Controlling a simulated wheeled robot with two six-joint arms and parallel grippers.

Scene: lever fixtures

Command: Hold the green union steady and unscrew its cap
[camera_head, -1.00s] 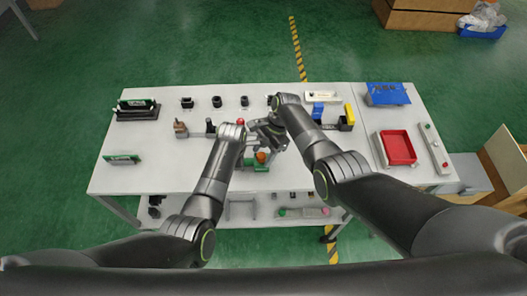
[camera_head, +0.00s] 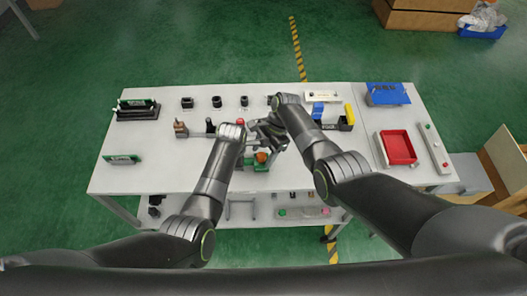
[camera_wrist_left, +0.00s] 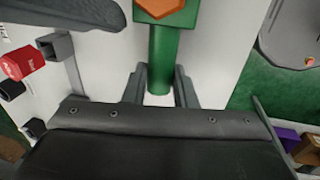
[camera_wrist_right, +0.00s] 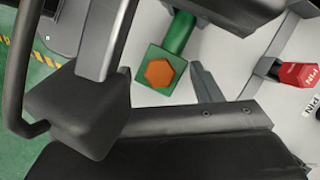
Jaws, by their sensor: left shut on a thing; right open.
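The green union (camera_head: 255,166) stands near the table's front edge, with its orange hexagonal cap (camera_head: 261,157) partly covered by my arms. In the left wrist view my left gripper (camera_wrist_left: 161,82) is shut on the green tube (camera_wrist_left: 163,60), a finger on each side, and the orange cap is cut off at the top edge. My right gripper (camera_head: 268,141) is open. In the right wrist view the orange cap (camera_wrist_right: 160,73) sits on a green square end, left of the one right finger that shows clearly; the other finger is hidden behind a dark block.
A red tray (camera_head: 397,148) and a blue bin (camera_head: 387,94) are on the right. A red PIN block (camera_wrist_right: 298,74) shows beside my right gripper. Several black sockets line the back. The table's front left is mostly clear.

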